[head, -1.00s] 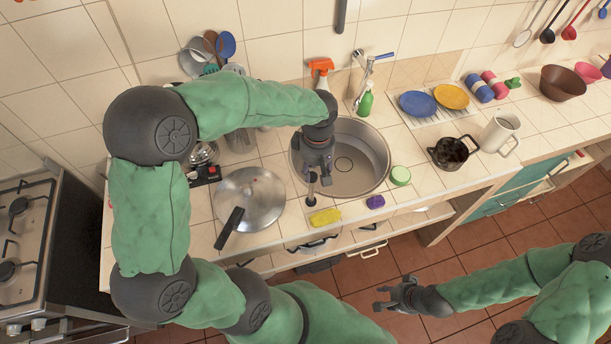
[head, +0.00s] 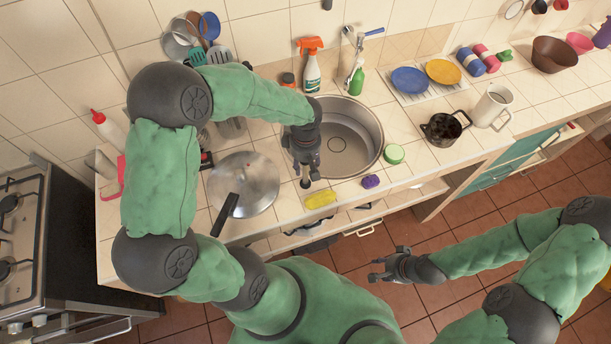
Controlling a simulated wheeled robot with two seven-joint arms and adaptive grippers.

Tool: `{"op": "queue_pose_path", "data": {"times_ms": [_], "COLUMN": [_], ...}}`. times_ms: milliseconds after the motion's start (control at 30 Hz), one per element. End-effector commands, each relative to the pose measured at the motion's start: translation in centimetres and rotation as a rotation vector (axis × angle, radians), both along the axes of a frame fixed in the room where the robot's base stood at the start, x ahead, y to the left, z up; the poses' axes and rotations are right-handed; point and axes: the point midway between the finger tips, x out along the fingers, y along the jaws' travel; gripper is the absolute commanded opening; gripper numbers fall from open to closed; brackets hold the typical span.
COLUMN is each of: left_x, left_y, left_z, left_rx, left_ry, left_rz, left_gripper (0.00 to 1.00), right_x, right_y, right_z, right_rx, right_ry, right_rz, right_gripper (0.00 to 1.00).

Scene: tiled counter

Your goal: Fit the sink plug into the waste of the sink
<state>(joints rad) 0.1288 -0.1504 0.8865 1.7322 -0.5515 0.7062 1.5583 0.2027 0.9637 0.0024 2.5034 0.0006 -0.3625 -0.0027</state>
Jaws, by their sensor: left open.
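The sink plug (head: 305,184), small and dark, stands on the tiled counter at the sink's near-left edge. My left gripper (head: 309,176) is open right over the plug and hides its upper part. I cannot tell whether the fingers touch it. The round steel sink (head: 365,122) is to the right of this gripper. Its waste (head: 334,145) shows as a round ring in the bowl's floor, with nothing in it. My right gripper (head: 376,269) is open and empty, out over the floor in front of the counter.
A yellow sponge (head: 320,199) and a purple item (head: 371,182) lie near the counter's front edge. A green-and-white round item (head: 394,153) sits right of the sink. A large lidded pan (head: 250,180) stands left. The tap (head: 361,50) and spray bottles are behind.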

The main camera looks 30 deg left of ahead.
Motion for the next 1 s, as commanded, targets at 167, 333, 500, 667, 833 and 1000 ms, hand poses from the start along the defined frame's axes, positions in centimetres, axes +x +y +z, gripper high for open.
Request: {"op": "queue_pose_path", "data": {"times_ms": [167, 333, 500, 667, 833, 1000], "left_x": [0.01, 0.04, 0.05, 0.05, 0.09, 0.12], "left_y": [0.02, 0.01, 0.01, 0.01, 0.02, 0.04], "left_z": [-1.41, -1.47, -1.44, -1.44, -1.40, -1.20], "left_rx": [0.000, 0.000, 0.000, 0.001, 0.000, 0.001], "left_ry": [0.000, -0.001, -0.001, -0.001, -0.002, -0.003], "left_rz": [0.000, 0.000, 0.000, 0.000, 0.000, 0.000], "left_gripper": [0.44, 0.44, 0.13, 0.00, 0.00, 0.00], "right_x": [0.01, 0.01, 0.01, 0.01, 0.00, 0.00], "right_y": [0.01, 0.00, 0.00, 0.00, 0.01, 0.01], "right_z": [-0.08, -0.07, -0.07, -0.07, -0.07, -0.08], "right_rx": [0.000, 0.000, 0.000, 0.000, 0.000, 0.000], "right_ry": [0.000, 0.000, 0.000, 0.000, 0.000, 0.000], "right_rz": [0.000, 0.000, 0.000, 0.000, 0.000, 0.000], "right_gripper": [0.40, 0.40, 0.40, 0.40, 0.40, 0.40]}}
